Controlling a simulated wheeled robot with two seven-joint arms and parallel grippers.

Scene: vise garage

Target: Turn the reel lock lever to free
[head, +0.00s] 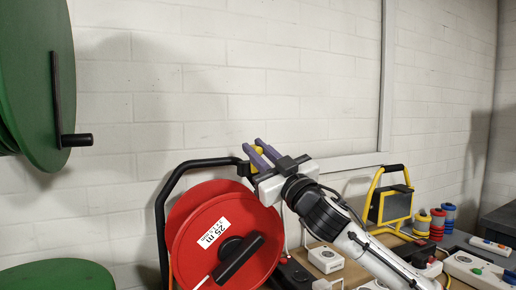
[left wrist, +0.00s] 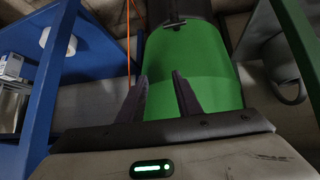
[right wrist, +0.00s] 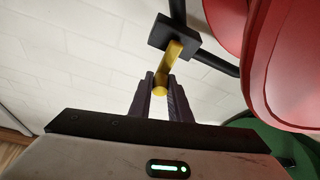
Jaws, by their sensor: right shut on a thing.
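The red cable reel (head: 222,232) stands on the bench, with a black tube frame (head: 163,215) behind it and a white "25 m" label on its face. The yellow lock lever (head: 256,152) is at the frame's upper right. In the right wrist view the lever (right wrist: 172,56) runs from a black block (right wrist: 161,33) down between my fingertips. My right gripper (head: 264,150) is shut on the lever's lower end; its fingers partly hide it in the head view. My left gripper (left wrist: 162,92) is outside the head view; its fingers are apart, with nothing visible between them.
A big green reel (head: 30,85) with a black crank hangs at upper left. A yellow work lamp (head: 396,206), coloured spools (head: 437,222) and white socket boxes (head: 326,259) crowd the bench at right.

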